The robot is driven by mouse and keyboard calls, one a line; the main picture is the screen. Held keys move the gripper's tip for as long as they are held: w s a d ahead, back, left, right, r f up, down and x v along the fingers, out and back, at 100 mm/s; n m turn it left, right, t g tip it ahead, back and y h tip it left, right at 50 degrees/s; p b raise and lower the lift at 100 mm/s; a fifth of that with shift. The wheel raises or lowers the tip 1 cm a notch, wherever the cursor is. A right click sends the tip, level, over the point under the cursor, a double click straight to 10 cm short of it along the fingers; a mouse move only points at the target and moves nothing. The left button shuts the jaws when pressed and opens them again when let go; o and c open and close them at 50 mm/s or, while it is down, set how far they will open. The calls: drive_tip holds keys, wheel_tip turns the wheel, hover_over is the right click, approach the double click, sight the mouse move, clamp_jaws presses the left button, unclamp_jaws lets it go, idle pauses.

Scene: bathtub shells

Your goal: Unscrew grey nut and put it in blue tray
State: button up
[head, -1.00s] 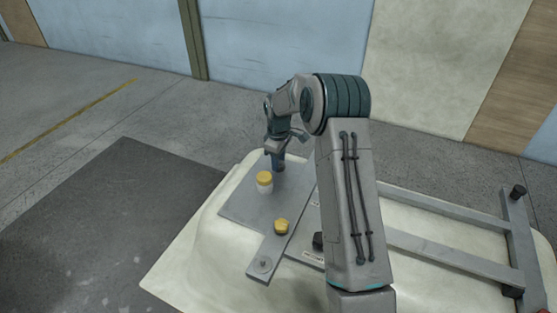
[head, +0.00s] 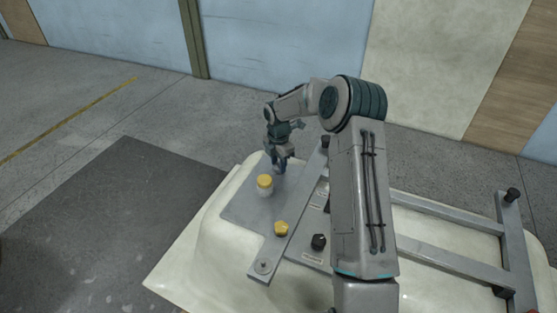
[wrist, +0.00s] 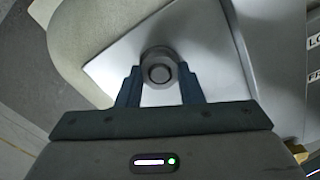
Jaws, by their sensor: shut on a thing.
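My gripper (head: 281,168) is over the far part of the grey plate (head: 240,208) in the head view, pointing down. In the wrist view, its two blue fingers (wrist: 160,88) are shut on the grey nut (wrist: 160,68), a round piece with a dark ring on its face. The plate lies behind the nut there. I cannot tell whether the nut is still on a thread or free of it. In the head view my fingers hide the nut. No blue tray is seen in either view.
A yellow knob (head: 281,228), a black knob (head: 318,242) and a bare stud (head: 264,267) are nearer. A grey frame (head: 450,225) lies right on the pale shell (head: 215,250).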

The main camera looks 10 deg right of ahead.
drive_tip(key=shift+n, duration=0.3)
drive_tip(key=o, duration=1.1)
drive_tip(key=shift+f, duration=0.1)
drive_tip(key=shift+c, duration=0.6)
